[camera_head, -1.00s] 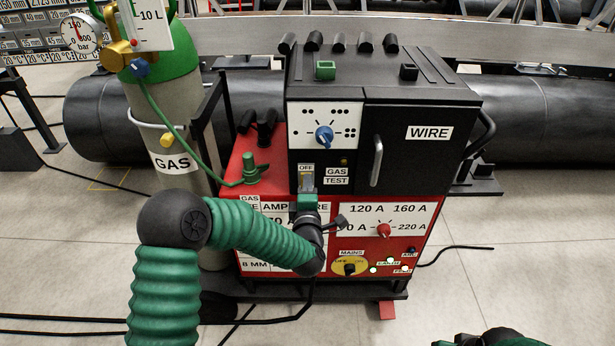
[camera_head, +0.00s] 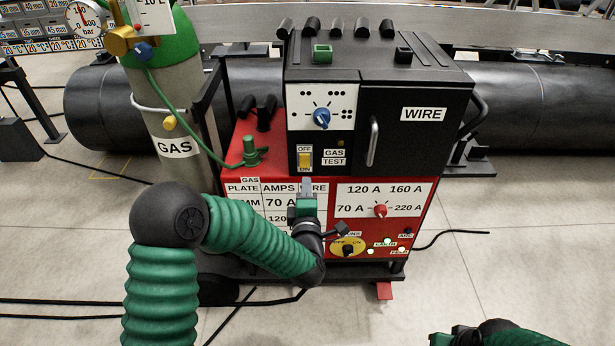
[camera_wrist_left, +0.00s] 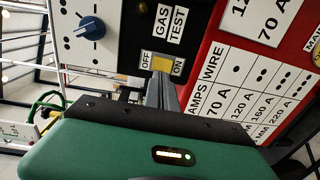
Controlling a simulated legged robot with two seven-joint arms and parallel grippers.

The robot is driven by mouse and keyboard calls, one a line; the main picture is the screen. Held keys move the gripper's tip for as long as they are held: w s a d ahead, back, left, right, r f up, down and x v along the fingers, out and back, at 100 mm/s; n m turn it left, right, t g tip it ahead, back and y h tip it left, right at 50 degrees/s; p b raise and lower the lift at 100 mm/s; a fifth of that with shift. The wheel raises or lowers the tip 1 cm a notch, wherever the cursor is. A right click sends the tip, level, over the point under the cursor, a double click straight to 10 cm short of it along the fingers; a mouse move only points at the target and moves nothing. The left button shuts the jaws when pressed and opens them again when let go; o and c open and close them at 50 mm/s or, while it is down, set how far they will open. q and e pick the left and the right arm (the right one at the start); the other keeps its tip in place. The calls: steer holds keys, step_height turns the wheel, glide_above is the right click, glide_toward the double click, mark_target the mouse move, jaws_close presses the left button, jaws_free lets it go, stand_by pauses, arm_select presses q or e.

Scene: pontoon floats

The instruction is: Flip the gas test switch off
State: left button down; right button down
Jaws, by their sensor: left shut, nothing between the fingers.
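The gas test switch (camera_head: 305,160) is a small yellow rocker on the black upper front of the welding machine, with OFF above it and ON below. In the left wrist view the switch (camera_wrist_left: 162,65) lies just beyond the fingertips, OFF to its left and ON to its right. I cannot tell surely which end is pressed in. My left gripper (camera_head: 306,184) is shut and empty, with its fingers just below the switch in the head view. Its fingers (camera_wrist_left: 160,90) point towards the panel; contact is not clear. My right gripper's fingers are not seen.
Above the switch is a blue knob (camera_head: 321,118). A red knob (camera_head: 380,211) and a yellow mains switch (camera_head: 348,247) are on the red lower panel. A gas cylinder (camera_head: 175,125) with a green hose stands at left. The WIRE door handle (camera_head: 373,142) sticks out at right.

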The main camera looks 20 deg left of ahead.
arm_select(q)
steer(key=v, duration=0.5)
steer(key=shift+s+d+r, duration=0.1)
steer(key=shift+r, duration=0.25)
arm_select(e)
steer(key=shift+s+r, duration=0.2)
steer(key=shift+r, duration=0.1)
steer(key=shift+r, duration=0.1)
